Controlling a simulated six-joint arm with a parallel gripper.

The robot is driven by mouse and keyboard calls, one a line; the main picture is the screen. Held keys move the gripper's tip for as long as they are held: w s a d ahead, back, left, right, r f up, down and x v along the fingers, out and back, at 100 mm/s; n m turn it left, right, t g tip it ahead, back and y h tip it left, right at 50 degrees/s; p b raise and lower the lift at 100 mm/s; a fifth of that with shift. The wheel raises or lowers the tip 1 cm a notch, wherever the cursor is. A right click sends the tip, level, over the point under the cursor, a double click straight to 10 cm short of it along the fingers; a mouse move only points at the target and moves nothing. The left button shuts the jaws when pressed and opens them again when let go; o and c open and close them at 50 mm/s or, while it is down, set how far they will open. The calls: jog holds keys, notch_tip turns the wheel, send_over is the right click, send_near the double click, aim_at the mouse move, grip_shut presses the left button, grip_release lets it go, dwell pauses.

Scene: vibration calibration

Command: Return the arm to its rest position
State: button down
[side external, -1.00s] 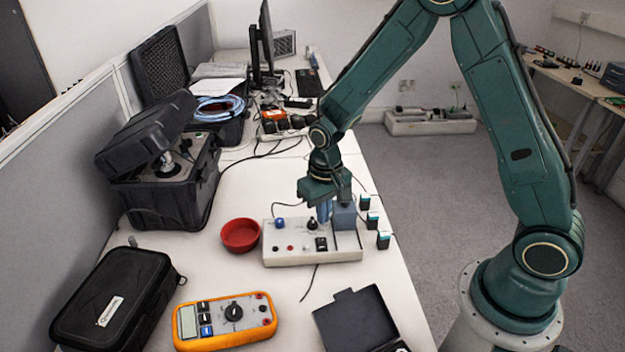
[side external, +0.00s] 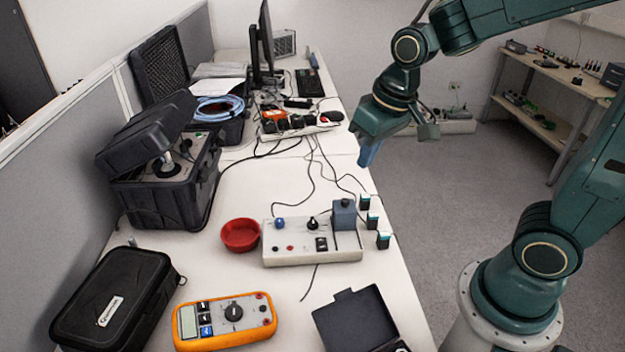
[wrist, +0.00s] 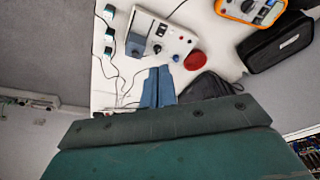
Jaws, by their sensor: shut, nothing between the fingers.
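My green arm is raised off the bench, with my gripper (side external: 367,153) in the air past the bench's right edge, above and behind the control box. Its blue fingers point down and are shut with nothing between them. The fingers also show side by side in the wrist view (wrist: 158,88). The white control box (side external: 290,256) stands on the bench, with knobs and a blue-grey block (side external: 344,215) at its right end. The box and block also show in the wrist view, apart from the fingers.
Small teal-and-black blocks (side external: 383,241) stand at the bench's right edge. A red bowl (side external: 240,235), yellow multimeter (side external: 226,321), open black case (side external: 357,318), shut black case (side external: 112,300) and large equipment case (side external: 165,170) lie around the box. Cables cross the bench behind it. Right of the bench is open floor.

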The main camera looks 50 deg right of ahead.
jog(key=s+r+n+t, duration=0.1)
jog(key=s+r, duration=0.5)
jog(key=s, duration=0.6)
jog(key=shift+s+d+r+t, duration=0.15)
jog(key=shift+s+d+t, duration=0.1)
jog(key=shift+t, duration=0.55)
